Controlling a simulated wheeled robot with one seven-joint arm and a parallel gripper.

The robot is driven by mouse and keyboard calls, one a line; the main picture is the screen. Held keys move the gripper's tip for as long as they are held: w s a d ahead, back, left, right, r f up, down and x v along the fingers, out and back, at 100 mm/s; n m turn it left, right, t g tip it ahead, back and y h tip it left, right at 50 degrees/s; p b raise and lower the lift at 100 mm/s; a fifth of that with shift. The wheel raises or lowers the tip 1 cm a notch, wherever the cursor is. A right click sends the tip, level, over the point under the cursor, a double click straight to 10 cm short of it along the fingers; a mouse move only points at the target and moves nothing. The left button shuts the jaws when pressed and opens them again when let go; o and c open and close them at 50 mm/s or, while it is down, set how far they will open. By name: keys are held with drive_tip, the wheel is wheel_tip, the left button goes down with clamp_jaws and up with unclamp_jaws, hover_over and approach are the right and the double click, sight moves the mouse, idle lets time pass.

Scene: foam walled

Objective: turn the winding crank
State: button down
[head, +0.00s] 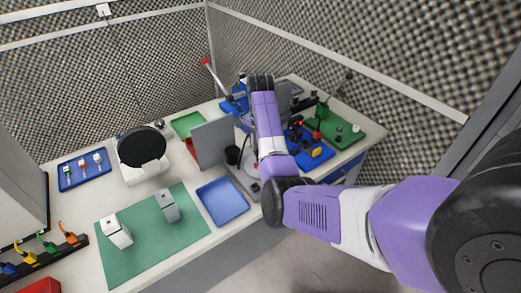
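I cannot pick out the winding crank with certainty. A slanted metal rod with a red knob (206,61) rises at the back of the bench, left of my arm; I cannot tell whether it belongs to the crank. My purple arm reaches in from the right across the bench. Its far end stands over the crowded back part of the bench and hides some of what is there. My gripper is not visible, so its state and any contact are hidden.
The bench holds a blue tray (222,202), a grey upright panel (212,143), a green mat (150,240) with two white-and-grey blocks, a round black-topped device (142,148) and a green board (335,128). Foam walls close in the back and right. Free floor shows in front.

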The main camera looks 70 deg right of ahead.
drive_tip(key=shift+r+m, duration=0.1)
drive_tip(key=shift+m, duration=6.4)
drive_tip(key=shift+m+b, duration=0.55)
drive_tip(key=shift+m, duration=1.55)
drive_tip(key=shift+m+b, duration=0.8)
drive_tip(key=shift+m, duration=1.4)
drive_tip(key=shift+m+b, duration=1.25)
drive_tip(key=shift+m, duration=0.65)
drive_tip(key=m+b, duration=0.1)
drive_tip(key=b, duration=0.1)
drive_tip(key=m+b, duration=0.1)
drive_tip(key=b, duration=0.1)
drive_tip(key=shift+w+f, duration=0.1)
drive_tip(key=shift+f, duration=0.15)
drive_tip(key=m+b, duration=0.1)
drive_tip(key=b, duration=0.3)
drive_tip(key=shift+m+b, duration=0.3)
drive_tip(key=shift+b, duration=0.1)
drive_tip(key=b, duration=0.2)
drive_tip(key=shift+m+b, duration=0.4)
